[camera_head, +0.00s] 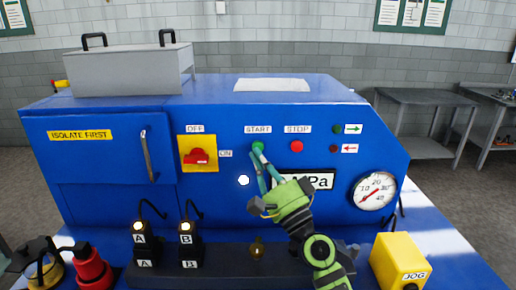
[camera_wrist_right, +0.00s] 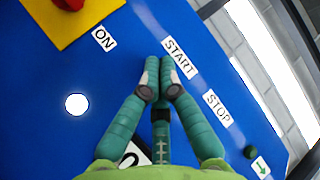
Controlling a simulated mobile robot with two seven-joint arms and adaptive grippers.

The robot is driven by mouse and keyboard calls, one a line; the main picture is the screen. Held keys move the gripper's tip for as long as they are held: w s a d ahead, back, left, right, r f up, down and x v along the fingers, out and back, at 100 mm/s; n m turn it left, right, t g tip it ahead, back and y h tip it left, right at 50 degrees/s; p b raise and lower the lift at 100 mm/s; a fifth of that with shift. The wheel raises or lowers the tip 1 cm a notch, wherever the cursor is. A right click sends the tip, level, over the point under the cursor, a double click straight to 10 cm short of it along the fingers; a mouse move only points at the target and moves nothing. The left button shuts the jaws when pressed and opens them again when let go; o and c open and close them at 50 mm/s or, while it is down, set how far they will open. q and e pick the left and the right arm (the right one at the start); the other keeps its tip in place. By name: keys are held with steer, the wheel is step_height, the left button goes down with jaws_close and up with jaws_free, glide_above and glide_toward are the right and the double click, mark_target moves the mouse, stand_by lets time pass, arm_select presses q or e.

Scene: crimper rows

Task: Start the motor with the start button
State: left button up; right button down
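The green start button (camera_head: 258,145) sits on the blue front panel under the START label (camera_head: 258,129). My right gripper (camera_head: 259,152) reaches up to it with its fingertips together, at the button's lower edge. Whether they touch or press it I cannot tell. In the wrist view the shut fingertips (camera_wrist_right: 160,88) lie just below the START label (camera_wrist_right: 179,57) and hide the button. The red stop button (camera_head: 297,146) is to the right. My left gripper is not in view.
A red rotary switch (camera_head: 197,156) on a yellow plate has its handle roughly level, towards ON. A white lamp (camera_head: 243,180) glows on the panel. A pressure gauge (camera_head: 374,191) is at right, with a yellow JOG box (camera_head: 399,262) below. Lit A (camera_head: 139,226) and B (camera_head: 186,226) units stand left.

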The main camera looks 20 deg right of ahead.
steer(key=shift+w, duration=0.15)
steer(key=shift+w+d, duration=0.1)
steer(key=shift+w, duration=0.2)
steer(key=shift+w+d+b, duration=0.15)
steer(key=shift+w+b, duration=0.2)
steer(key=shift+b, duration=0.15)
stand_by(0.6)
steer(key=shift+r, duration=0.25)
stand_by(0.7)
steer(key=shift+f, duration=0.1)
steer(key=shift+s+f, duration=0.3)
steer(key=shift+s, duration=0.2)
steer(key=shift+s+a, duration=0.1)
steer(key=shift+a, duration=0.15)
